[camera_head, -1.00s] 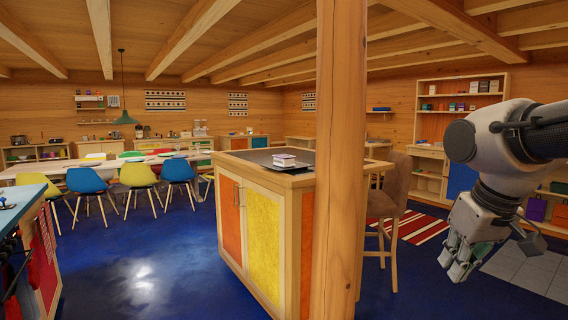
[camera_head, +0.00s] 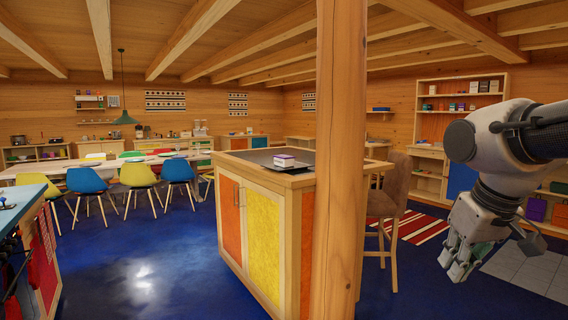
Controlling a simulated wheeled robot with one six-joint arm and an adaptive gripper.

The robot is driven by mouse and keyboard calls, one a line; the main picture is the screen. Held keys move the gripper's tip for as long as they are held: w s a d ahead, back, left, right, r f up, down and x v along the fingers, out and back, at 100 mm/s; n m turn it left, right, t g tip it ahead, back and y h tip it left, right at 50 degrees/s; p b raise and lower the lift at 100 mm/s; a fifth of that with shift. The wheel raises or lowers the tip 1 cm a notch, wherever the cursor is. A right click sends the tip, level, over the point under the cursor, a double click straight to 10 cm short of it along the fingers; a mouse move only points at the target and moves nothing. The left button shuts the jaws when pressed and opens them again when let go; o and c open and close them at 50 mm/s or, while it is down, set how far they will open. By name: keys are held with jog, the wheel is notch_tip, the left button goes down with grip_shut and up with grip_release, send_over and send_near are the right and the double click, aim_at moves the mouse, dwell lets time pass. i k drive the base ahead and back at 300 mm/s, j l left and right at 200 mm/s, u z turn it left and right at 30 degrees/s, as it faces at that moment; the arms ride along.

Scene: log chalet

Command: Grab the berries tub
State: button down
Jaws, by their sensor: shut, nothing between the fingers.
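A small white and purple tub (camera_head: 284,160) sits on the dark top of the wooden island (camera_head: 262,232); it may be the berries tub, but its label is too small to read. My gripper (camera_head: 458,268) hangs at the right of the view, pointing down, shut and empty. It is well apart from the tub, with the wooden post between them in the picture.
A thick wooden post (camera_head: 340,150) stands in front of the island's right side. A bar stool (camera_head: 396,195) is behind it. Blue floor (camera_head: 150,265) is clear left of the island. A dining table (camera_head: 60,167) with several chairs stands at the back left.

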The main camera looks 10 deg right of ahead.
aim_at(282, 161)
jog(key=i+j, duration=0.15)
jog(key=i, duration=0.35)
jog(key=i+j+z, duration=0.15)
jog(key=i, duration=0.35)
jog(key=i+j, duration=0.25)
jog(key=i, duration=0.2)
jog(key=i+j+z, duration=0.1)
jog(key=i, duration=0.4)
jog(key=i+j, duration=0.2)
jog(key=i, duration=0.35)
jog(key=i+j+z, duration=0.1)
jog(key=i, duration=0.4)
jog(key=j, duration=0.1)
